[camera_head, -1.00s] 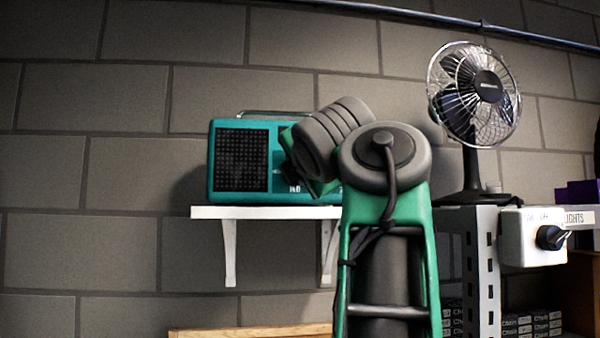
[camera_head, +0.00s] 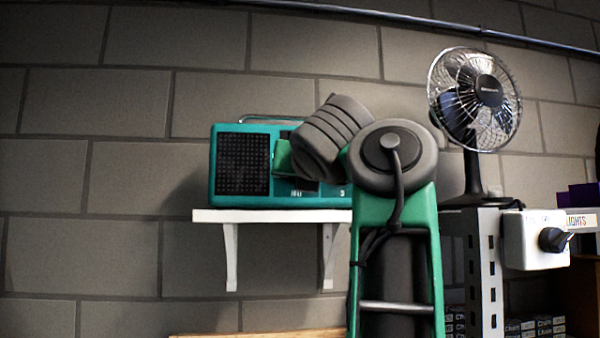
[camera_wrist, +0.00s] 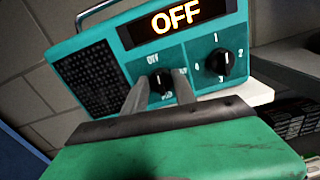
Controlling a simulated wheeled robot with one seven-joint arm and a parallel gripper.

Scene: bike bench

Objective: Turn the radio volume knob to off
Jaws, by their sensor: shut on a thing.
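The teal radio (camera_head: 228,196) stands on a white wall shelf; my arm covers much of its right side in the head view. In the wrist view, the radio (camera_wrist: 110,42) has a lit display (camera_wrist: 175,19) reading "OFF". Below it is a black knob (camera_wrist: 159,79) with "OFF" printed at its upper left. My gripper (camera_wrist: 160,90) is shut on this knob, one grey finger on each side. A second black knob (camera_wrist: 217,64), with numbers around it, sits to the right, clear of the fingers. The held knob's pointer is hard to make out.
The white shelf (camera_head: 275,215) has a narrow front edge below the radio. A fan (camera_head: 475,98) stands at the right, above a white switch box (camera_head: 535,240) with a black knob. A brick wall is close behind the radio.

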